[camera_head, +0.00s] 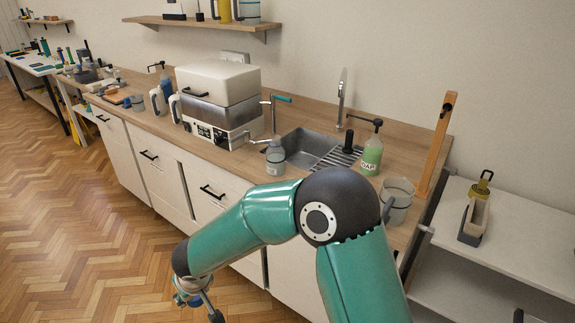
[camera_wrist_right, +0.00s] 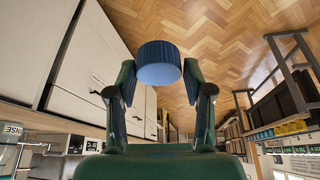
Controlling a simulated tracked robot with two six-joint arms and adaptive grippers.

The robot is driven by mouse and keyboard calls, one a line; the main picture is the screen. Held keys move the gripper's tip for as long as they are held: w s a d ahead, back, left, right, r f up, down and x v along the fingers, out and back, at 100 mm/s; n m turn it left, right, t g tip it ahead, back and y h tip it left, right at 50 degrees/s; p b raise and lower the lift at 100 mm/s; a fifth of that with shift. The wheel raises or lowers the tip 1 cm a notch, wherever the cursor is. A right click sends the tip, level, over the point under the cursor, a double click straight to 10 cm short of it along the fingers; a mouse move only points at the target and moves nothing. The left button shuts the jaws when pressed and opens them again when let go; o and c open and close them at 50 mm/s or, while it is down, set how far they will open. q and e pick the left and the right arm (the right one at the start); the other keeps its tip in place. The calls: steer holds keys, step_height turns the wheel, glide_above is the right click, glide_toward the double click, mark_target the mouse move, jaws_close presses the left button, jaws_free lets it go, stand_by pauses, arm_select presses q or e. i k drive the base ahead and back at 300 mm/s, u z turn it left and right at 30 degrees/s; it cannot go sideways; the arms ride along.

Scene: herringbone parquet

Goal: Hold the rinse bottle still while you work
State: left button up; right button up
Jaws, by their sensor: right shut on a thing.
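My right gripper (camera_head: 196,299) hangs low over the floor in front of the cabinets. In the right wrist view its fingers (camera_wrist_right: 165,95) are closed around a dark blue, ribbed, cap-like thing (camera_wrist_right: 158,52) with a pale blue round face. A grey bottle with a spout (camera_head: 276,157), probably the rinse bottle, stands upright at the sink's front left edge, well apart from the gripper. In the right wrist view, a translucent bottle with a label ending in "NSE" (camera_wrist_right: 9,152) is cut off at the left edge. My left gripper is out of view.
The wooden counter (camera_head: 400,150) holds a sink (camera_head: 305,145), a green soap bottle (camera_head: 371,155), a clear mug (camera_head: 397,200) and a white-and-steel appliance (camera_head: 218,100). Cabinet fronts (camera_head: 160,165) stand close behind my right arm. The parquet floor (camera_head: 80,220) at left is clear.

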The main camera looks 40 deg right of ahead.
mark_target(275, 153)
steer(key=u, duration=1.95)
steer(key=i, duration=0.1)
steer(key=z, duration=3.1)
